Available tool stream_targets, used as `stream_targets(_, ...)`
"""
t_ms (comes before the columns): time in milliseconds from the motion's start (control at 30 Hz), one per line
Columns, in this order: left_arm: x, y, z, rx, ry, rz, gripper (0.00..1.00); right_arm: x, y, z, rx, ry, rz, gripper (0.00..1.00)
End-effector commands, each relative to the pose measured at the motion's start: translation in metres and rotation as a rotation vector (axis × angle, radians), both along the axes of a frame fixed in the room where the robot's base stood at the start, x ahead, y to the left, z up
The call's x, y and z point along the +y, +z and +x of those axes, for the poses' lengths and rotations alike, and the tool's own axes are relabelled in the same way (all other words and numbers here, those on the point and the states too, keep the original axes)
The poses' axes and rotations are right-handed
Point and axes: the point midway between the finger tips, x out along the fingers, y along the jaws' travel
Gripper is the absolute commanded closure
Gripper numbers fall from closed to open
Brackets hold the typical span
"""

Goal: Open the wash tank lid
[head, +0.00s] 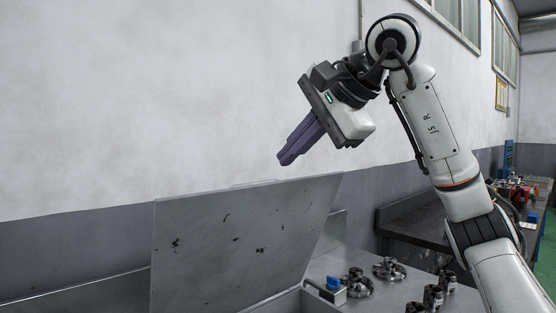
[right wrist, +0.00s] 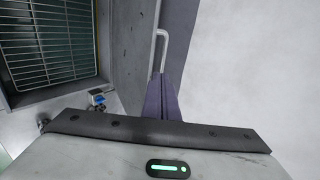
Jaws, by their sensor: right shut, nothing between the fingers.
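The wash tank lid (head: 240,245) is a grey, scuffed metal panel. In the head view it stands raised and tilted at the lower middle, with its handle (head: 254,184) just showing over the top edge. In the right wrist view, the pale bar handle (right wrist: 161,42) is close beyond the fingertips, and the open tank shows a wire rack (right wrist: 50,45) inside. My right gripper (head: 284,161) has its purple fingers shut and empty, above the lid's top edge. The fingers also show in the right wrist view (right wrist: 160,88); whether they touch the handle is unclear. My left gripper is out of view.
A blue-topped valve (head: 333,284) and several metal fittings (head: 389,269) sit on the surface right of the lid. A dark bench (head: 405,226) stands behind at the right. A plain wall (head: 150,100) is behind the lid. The air around my right gripper looks clear.

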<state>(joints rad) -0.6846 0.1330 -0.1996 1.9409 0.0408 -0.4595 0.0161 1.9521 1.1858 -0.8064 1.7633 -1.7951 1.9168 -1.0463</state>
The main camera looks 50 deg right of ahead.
Motion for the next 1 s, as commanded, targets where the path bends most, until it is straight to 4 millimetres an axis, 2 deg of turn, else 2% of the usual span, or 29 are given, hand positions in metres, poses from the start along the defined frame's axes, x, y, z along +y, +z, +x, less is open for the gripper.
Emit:
stream_targets(100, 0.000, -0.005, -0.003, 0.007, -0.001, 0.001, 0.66, -0.002, -0.017, 0.018, 0.006, -0.001, 0.001, 1.00)
stream_targets(400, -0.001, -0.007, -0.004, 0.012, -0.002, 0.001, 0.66, -0.005, -0.044, 0.055, 0.002, 0.002, 0.003, 1.00)
stream_targets(600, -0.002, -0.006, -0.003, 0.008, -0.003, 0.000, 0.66, -0.006, -0.050, 0.063, 0.000, 0.002, 0.003, 1.00)
stream_targets(867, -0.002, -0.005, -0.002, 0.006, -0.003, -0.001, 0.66, -0.006, -0.050, 0.063, 0.000, 0.002, 0.003, 1.00)
stream_targets(1000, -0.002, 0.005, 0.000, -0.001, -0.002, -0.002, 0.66, -0.014, -0.044, 0.065, 0.001, -0.012, 0.005, 1.00)
